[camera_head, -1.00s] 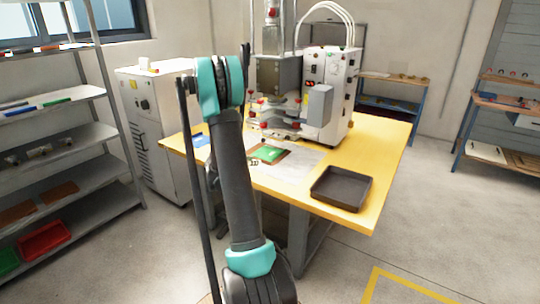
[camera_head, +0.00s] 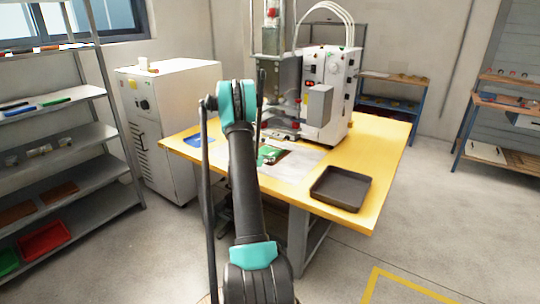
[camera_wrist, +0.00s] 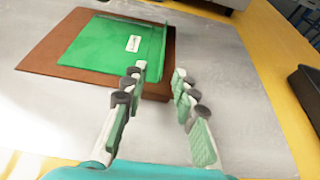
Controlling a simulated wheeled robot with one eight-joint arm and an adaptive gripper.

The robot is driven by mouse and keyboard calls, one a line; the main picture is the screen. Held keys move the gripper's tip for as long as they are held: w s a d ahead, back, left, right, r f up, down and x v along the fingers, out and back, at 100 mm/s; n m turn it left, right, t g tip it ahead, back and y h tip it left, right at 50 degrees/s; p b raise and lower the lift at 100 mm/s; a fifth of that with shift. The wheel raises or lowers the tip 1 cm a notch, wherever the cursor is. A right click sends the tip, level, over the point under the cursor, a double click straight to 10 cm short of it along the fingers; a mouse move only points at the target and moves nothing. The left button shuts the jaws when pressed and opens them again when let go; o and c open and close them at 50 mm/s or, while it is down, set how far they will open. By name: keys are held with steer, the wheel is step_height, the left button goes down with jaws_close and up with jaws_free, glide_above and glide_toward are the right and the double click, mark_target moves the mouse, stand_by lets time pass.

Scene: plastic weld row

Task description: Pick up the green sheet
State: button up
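The green sheet (camera_wrist: 100,45) with a small white label lies on a brown board (camera_wrist: 40,60) in the wrist view. Its right side shows a raised, paler edge. My gripper (camera_wrist: 158,76) is open and empty. Its left fingertip overlaps the sheet's near right corner in the picture, and its right fingertip is over the grey surface just right of the board. I cannot tell whether the finger touches the sheet. In the head view the green sheet (camera_head: 265,153) shows only partly, on the yellow table (camera_head: 385,160) behind my arm.
A welding machine (camera_head: 325,90) stands at the back of the table. A black tray (camera_head: 340,188) sits at the table's front right, and a blue sheet (camera_head: 197,139) lies at the left. A white cabinet (camera_head: 165,120) stands left of the table.

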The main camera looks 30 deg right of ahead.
steer(key=shift+r+x, duration=0.1)
steer(key=shift+x, duration=1.2)
steer(key=shift+r+x, duration=0.15)
steer(key=shift+x, duration=1.15)
steer(key=shift+d, duration=0.1)
jaws_close()
